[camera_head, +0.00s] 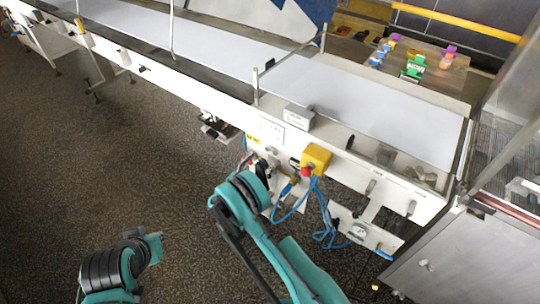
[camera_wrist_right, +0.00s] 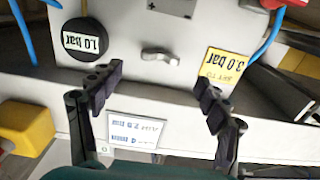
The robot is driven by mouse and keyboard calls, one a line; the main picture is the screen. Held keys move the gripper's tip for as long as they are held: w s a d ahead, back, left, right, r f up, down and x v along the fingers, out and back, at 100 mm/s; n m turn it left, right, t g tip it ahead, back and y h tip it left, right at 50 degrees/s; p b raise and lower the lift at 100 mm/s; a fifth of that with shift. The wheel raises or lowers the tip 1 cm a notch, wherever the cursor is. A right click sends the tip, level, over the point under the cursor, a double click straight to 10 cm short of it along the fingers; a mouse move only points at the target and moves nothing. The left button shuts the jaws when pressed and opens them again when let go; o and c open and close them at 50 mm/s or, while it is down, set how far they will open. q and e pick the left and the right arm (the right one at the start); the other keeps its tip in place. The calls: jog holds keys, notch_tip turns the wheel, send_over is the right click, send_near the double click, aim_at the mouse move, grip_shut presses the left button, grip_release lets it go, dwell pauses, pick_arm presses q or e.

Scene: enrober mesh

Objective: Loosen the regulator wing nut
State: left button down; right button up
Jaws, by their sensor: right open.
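The grey wing nut (camera_wrist_right: 163,55) sits on a light panel in the right wrist view, its two wings spread roughly left to right. My right gripper (camera_wrist_right: 158,84) is open and empty. Its dark fingertips lie lower in the picture than the nut, one toward each side, and do not visibly touch it. A round black dial (camera_wrist_right: 85,38) reads 1.0 bar upside down, left of the nut. A yellow tag (camera_wrist_right: 228,68) reading 3.0 bar is at the right, partly behind a fingertip. In the head view my left arm is at the lower left; its fingers do not show.
Blue hoses (camera_head: 325,222) hang below a yellow box with a red button (camera_head: 315,158). A white label (camera_wrist_right: 135,130) and a yellow block (camera_wrist_right: 28,128) are near the right gripper. The white conveyor (camera_head: 370,105) runs above the panel. Open floor (camera_head: 130,170) lies left.

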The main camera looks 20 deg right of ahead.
aim_at(270, 152)
jog(key=b+x, duration=0.1)
jog(key=x, duration=0.5)
jog(key=c, duration=1.2)
